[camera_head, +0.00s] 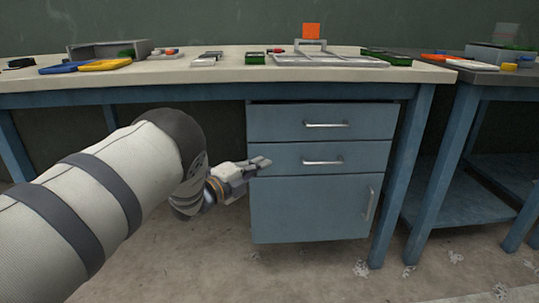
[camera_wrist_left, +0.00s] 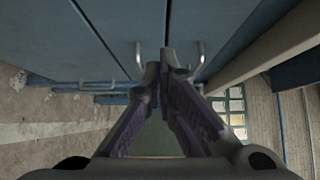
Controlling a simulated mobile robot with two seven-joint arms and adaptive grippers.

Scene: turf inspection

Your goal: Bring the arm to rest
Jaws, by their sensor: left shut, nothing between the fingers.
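My left arm comes in from the left in the head view. Its gripper (camera_head: 258,163) is shut and empty in front of the left edge of the blue drawer cabinet (camera_head: 310,215), below the table top. In the left wrist view the gripper's fingertips (camera_wrist_left: 160,66) are together, with the cabinet front and its handles beyond them. I cannot tell whether the fingertips touch the cabinet. My right gripper is not in view.
The cabinet's two drawers and door look closed. Its drawer handles (camera_head: 323,162) and door handle (camera_head: 369,204) stick out. The table (camera_head: 200,75) carries trays and small parts. A second bench (camera_head: 480,75) stands at the right. Open floor (camera_head: 200,265) lies in front.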

